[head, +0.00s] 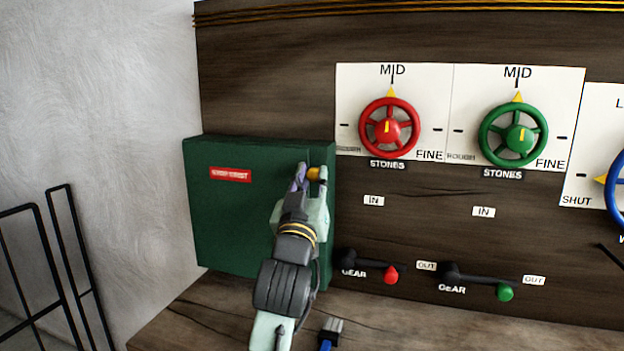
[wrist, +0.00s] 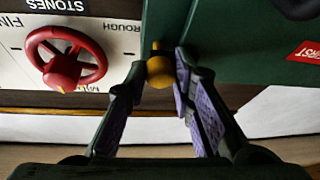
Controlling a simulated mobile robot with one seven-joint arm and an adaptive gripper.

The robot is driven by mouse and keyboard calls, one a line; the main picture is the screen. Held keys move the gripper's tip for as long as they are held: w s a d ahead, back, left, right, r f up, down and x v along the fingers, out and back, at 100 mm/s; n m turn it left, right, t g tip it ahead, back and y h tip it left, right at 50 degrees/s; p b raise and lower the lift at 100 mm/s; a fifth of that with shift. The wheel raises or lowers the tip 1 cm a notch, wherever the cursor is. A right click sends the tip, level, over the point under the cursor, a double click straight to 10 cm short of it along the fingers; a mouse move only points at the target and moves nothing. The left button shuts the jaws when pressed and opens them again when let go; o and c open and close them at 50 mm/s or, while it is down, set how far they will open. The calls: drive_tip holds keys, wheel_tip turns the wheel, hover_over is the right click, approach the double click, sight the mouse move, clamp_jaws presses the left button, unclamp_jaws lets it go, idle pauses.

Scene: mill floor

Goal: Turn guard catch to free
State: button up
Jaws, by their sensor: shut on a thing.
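The guard is a dark green box (head: 235,225) on the left of the dark wooden panel, with a red label on its front. The guard catch is a small yellow knob (head: 313,173) at the box's upper right edge. In the wrist view the catch (wrist: 160,72) sits between my purple-padded fingers. My gripper (head: 306,180) is shut on the catch. Its fingers hide part of the catch in the head view, and I cannot tell which way the catch is turned.
A red handwheel (head: 390,128) and a green handwheel (head: 513,134) are right of the box, pointers at MID. Gear levers with red (head: 391,275) and green (head: 504,292) knobs are below them. A black rail (head: 72,265) stands at the left.

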clamp_jaws()
